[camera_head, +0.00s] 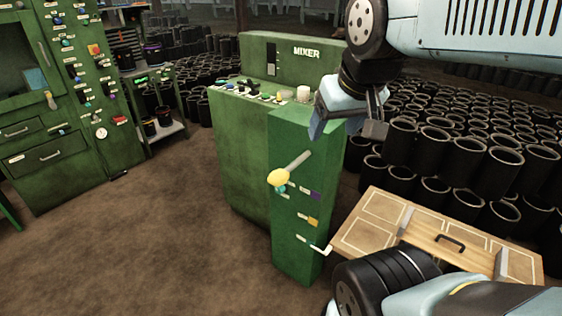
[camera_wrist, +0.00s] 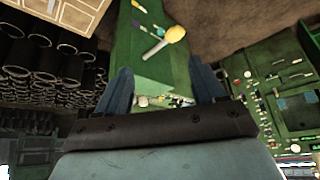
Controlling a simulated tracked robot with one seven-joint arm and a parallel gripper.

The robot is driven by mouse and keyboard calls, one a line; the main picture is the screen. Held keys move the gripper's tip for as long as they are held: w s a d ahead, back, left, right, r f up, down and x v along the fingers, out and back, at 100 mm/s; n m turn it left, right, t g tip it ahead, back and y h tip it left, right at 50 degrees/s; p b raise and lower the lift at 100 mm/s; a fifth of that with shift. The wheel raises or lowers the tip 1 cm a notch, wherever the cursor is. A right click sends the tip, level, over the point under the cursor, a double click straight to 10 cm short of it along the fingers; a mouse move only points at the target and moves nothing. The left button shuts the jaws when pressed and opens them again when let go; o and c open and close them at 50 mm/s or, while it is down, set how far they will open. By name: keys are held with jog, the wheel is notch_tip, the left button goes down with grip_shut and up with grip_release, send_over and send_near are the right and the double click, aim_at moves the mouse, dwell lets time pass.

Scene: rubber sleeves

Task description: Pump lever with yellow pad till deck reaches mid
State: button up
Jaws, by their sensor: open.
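The lever (camera_head: 298,160) is a pale rod on the front of a narrow green column (camera_head: 292,235), and it ends in a yellow pad (camera_head: 278,178). The wrist view also shows the rod (camera_wrist: 154,50) and the pad (camera_wrist: 176,34), beyond the fingertips. A wooden board with white outlines and a black handle, seemingly the deck (camera_head: 380,215), lies at the lower right. Purple (camera_head: 315,195) and orange (camera_head: 313,221) marks sit on the column, with a white pointer (camera_head: 322,249) below them. My gripper (camera_head: 348,125) is open and empty, above and right of the lever, not touching it.
The green mixer cabinet (camera_head: 240,150) stands behind the column, with several knobs and buttons on top. Rows of black rubber sleeves (camera_head: 450,148) fill the right and back. A green control cabinet (camera_head: 60,120) stands at left. The brown floor (camera_head: 150,240) is clear.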

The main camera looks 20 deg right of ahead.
jog(key=shift+w, duration=0.1)
jog(key=shift+c, duration=1.3)
jog(key=shift+w, duration=0.3)
jog(key=shift+c, duration=0.9)
jog(key=w+n+g, duration=0.1)
jog(key=w, duration=0.2)
jog(key=w+a+f+n, duration=0.1)
jog(key=w, duration=0.2)
jog(key=w+f+n+g, duration=0.1)
jog(key=w, duration=0.3)
jog(key=shift+a+g, duration=0.15)
jog(key=shift+g, duration=0.15)
grip_shut()
jog(key=w+a+f+n+g, duration=0.2)
jog(key=w+f+n+g, duration=0.1)
jog(key=w+f, duration=0.6)
jog(key=w+n, duration=0.1)
jog(key=w, duration=0.2)
jog(key=shift+w, duration=0.2)
jog(key=shift+a, duration=0.1)
